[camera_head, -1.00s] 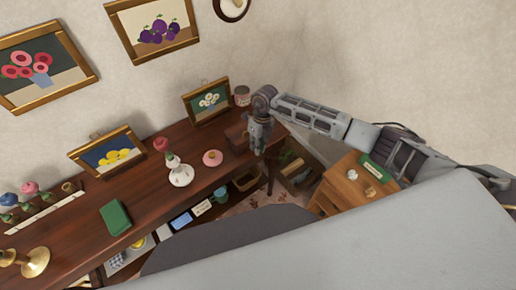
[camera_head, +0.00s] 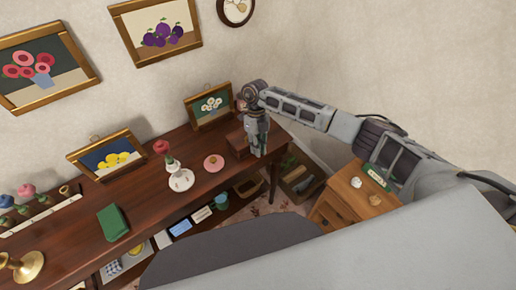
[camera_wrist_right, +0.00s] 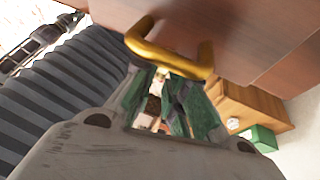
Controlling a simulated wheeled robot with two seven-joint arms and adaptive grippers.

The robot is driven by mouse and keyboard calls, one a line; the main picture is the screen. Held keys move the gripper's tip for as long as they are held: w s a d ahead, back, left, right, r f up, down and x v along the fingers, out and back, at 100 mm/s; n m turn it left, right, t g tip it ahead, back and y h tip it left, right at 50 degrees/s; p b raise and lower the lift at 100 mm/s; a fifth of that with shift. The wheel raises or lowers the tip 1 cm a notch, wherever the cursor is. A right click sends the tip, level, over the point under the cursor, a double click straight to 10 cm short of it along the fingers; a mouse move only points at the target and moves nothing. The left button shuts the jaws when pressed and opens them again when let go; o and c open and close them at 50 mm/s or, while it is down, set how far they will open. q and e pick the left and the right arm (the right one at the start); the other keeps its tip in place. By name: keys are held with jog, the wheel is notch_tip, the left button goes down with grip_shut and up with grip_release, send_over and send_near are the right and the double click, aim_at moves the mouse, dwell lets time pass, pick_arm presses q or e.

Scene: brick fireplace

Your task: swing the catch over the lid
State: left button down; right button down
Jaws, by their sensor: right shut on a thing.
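A small dark wooden box (camera_head: 237,142) stands at the right end of the long table. My right gripper (camera_head: 257,148) points down at the box's right side. In the right wrist view, the brass catch (camera_wrist_right: 168,58) is a thick U-shaped bar against the brown wood of the box (camera_wrist_right: 232,28). My right gripper (camera_wrist_right: 168,108) is shut on the catch, its green-padded fingers just below the bar. The exact contact is partly hidden. The lid's edge and its angle are hard to make out. My left gripper is out of view.
The dark table (camera_head: 150,195) bears a pink round thing (camera_head: 213,162), a white vase with a red flower (camera_head: 180,180), a green book (camera_head: 113,222) and framed pictures. A small wooden cabinet (camera_head: 345,200) stands to the right. The wall is close behind.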

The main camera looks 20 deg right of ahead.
jog(key=shift+w+d+r, duration=0.1)
jog(key=shift+w+d, duration=0.05)
jog(key=shift+d, duration=0.1)
jog(key=c, duration=1.5)
grip_release()
jog(key=shift+a, duration=0.1)
jog(key=v, duration=1.1)
jog(key=shift+w+r, duration=0.1)
jog(key=shift+r, duration=0.25)
